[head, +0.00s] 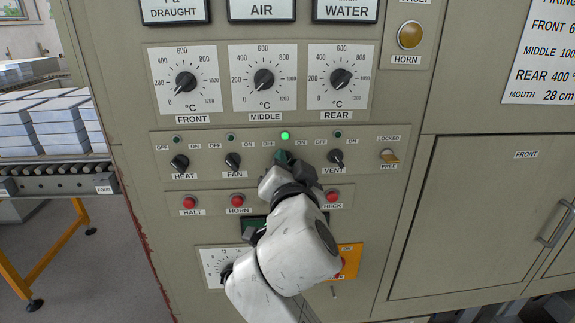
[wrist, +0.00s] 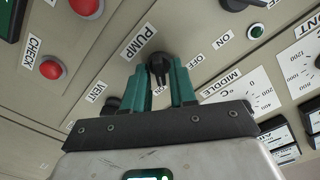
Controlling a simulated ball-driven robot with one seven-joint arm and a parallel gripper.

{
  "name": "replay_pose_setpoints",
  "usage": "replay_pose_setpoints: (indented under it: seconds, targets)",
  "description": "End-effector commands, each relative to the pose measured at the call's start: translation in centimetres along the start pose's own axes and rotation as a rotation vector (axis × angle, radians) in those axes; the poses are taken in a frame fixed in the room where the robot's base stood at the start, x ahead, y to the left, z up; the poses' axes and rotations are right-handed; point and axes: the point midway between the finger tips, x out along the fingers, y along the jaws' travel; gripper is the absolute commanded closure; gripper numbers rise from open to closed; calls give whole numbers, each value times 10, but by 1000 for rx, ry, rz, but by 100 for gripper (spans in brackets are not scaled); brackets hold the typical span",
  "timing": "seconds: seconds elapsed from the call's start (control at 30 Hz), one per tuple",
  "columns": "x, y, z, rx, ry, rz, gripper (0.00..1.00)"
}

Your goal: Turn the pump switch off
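The pump switch is a black rotary knob (wrist: 158,66) beside its PUMP label (wrist: 138,41) in the wrist view. In the head view my gripper hides the knob, and the lamp (head: 284,135) above it glows green. My gripper (head: 285,157) is at the panel over this switch. In the wrist view its two teal fingers (wrist: 160,78) stand on either side of the knob's grip, with what looks like a narrow gap to it. They look open around it; contact is not clear. The knob's exact angle is hard to read.
The fan knob (head: 233,161) is left of my gripper and the vent knob (head: 336,157) is close on its right. Red buttons marked HALT (head: 190,202), HORN (head: 238,201) and CHECK (head: 332,196) sit just below. A FREE/LOCKED switch (head: 389,155) is farther right.

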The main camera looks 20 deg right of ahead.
Motion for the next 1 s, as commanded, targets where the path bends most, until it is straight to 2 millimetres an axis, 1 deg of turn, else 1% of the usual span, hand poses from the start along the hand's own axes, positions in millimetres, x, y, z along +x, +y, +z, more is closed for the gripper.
replay_pose_setpoints:
  seconds: [0.03,0.13,0.37,0.53,0.77,1.0]
  targets:
    - [0,0,0,0,0,1,91]
    - [0,0,0,0,0,1,100]
    - [0,0,0,-10,-1,1,100]
    - [0,0,0,-58,-1,2,100]
    - [0,-1,0,-209,-2,2,100]
    - [0,-2,0,-432,-2,1,100]
